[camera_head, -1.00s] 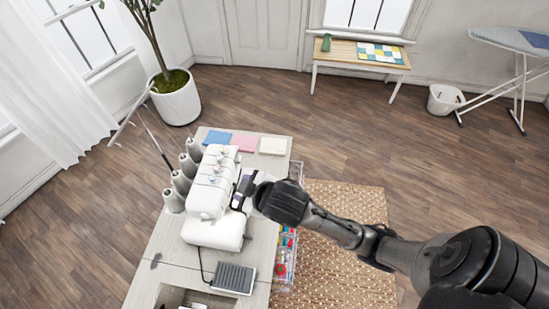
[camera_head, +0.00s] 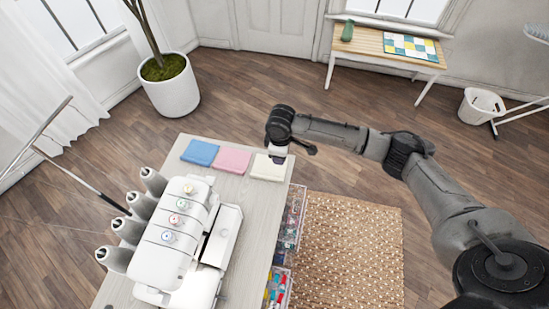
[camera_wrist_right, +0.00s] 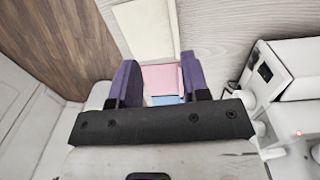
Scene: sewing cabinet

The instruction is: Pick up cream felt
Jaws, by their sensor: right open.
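The cream felt (camera_head: 266,170) is a flat square at the far right corner of the cabinet top (camera_head: 222,193). My right gripper (camera_head: 278,156) hangs over the felt's far edge in the head view, and its fingertips are hard to make out there. In the right wrist view, the cream felt (camera_wrist_right: 147,27) lies ahead of the open fingers (camera_wrist_right: 158,80), and nothing is held between them. Pink felt shows in the gap, but I cannot tell the exact height. My left gripper is not in view.
Pink felt (camera_head: 232,160) and blue felt (camera_head: 200,152) lie left of the cream one. A white serger (camera_head: 175,245) with several thread cones stands nearer. Clear drawers (camera_head: 291,218) stick out at the right side, above a woven rug (camera_head: 350,250).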

